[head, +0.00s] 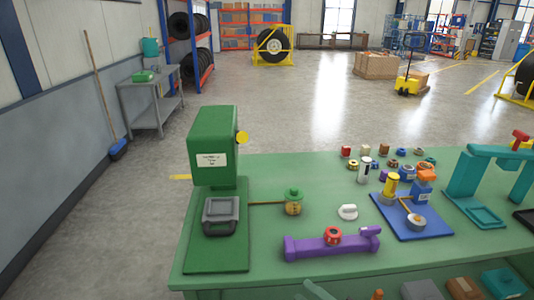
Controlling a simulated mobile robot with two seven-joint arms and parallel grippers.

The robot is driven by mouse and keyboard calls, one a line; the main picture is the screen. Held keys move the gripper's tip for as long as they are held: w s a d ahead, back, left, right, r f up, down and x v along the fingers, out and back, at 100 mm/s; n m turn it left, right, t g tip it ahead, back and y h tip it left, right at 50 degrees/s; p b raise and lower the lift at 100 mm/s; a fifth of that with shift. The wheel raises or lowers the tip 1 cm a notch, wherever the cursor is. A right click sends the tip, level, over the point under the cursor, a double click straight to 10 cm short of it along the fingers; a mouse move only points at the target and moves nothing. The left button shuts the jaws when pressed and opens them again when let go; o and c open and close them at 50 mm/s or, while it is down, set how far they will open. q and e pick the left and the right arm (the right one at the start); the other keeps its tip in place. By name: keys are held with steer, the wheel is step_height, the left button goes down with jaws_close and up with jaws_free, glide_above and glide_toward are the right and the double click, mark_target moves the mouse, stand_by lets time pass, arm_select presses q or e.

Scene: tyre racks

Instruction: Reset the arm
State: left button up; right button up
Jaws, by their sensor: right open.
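No arm of mine shows clearly in the head view. My left gripper is not in view. My right gripper is hard to pick out among the small shapes at the bottom edge, and I cannot place it surely. I see nothing held. The green workbench (262,178) fills the lower middle and right of the view. A green press-like machine (213,125) stands upright at its left end, with a yellow knob on its side and a dark grey case (221,214) at its foot.
A purple fixture (300,247) with a red ring (333,236) lies near the front edge. A blue board (389,213), a teal frame (462,186), a white knob (348,212) and several small parts stand on the bench. Behind, the floor (300,110) is mostly clear.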

steer(key=s+d+f+m+t+h, duration=0.1)
steer(key=s+d+f+m+h, duration=0.35)
steer(key=f+m, duration=0.35)
steer(key=s+d+f+m+t+h, duration=0.1)
steer(key=s+d+f+m+h, duration=0.2)
steer(key=f+m+h, duration=0.5)
steer(key=s+d+f+m+g, duration=0.2)
steer(key=s+f+m, duration=0.1)
steer(key=s, duration=0.4)
steer(key=s+d+f+m+g+h, duration=0.1)
steer(key=s+d+f+m+g, duration=0.1)
steer(key=s+m, duration=0.4)
step_height(320, 180, down, 2)
steer(key=shift+s+f+g, duration=0.1)
steer(key=shift+s+g, duration=0.25)
steer(key=shift+g, duration=0.45)
